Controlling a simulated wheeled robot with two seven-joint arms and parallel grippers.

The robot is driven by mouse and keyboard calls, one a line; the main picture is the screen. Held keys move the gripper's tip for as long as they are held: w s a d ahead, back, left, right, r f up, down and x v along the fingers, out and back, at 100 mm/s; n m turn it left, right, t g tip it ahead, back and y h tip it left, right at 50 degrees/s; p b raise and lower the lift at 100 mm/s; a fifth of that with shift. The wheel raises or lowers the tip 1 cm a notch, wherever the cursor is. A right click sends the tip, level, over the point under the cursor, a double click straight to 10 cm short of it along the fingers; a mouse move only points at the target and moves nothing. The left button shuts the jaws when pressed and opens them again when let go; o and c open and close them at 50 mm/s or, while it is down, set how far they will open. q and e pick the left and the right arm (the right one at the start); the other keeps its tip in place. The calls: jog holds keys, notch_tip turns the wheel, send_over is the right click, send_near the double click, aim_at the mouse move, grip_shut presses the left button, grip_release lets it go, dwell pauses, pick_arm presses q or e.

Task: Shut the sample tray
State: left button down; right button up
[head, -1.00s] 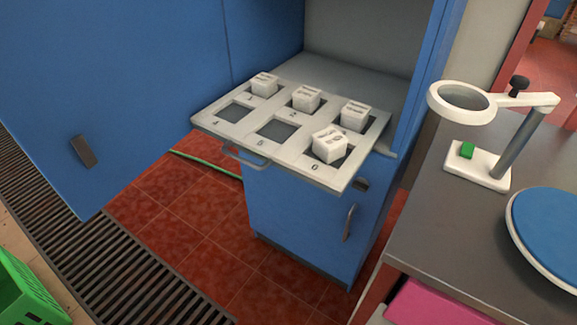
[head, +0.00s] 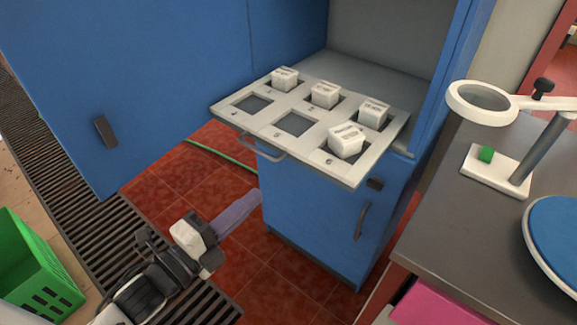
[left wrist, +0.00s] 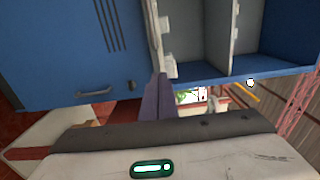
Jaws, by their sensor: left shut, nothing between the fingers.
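The sample tray (head: 273,114) is a pale slab with numbered pockets, pulled out of the blue cabinet (head: 315,205). White cubes sit in the three back pockets, and another cube (head: 346,141) sits tilted at the pocket marked 6. Pockets 4 and 5 are empty. A grey bar handle (head: 262,148) is on the tray's front edge. My left gripper (head: 250,201) is shut and empty, lower than the tray and in front of it, apart from the handle. Its fingers also show in the left wrist view (left wrist: 157,95). My right gripper is not in view.
A blue cabinet door (head: 130,90) stands open at the left. At the right, a grey bench (head: 450,215) carries a magnifier stand (head: 484,103) and a blue disc (head: 558,235). A green crate (head: 35,265) is at lower left. The space in front of the tray handle looks clear.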

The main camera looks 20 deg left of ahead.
aim_at(298, 158)
pick_arm(q)
jog(key=p+x, duration=0.1)
jog(key=x, duration=1.1)
jog(key=shift+w+f, duration=0.1)
jog(key=shift+w, duration=0.15)
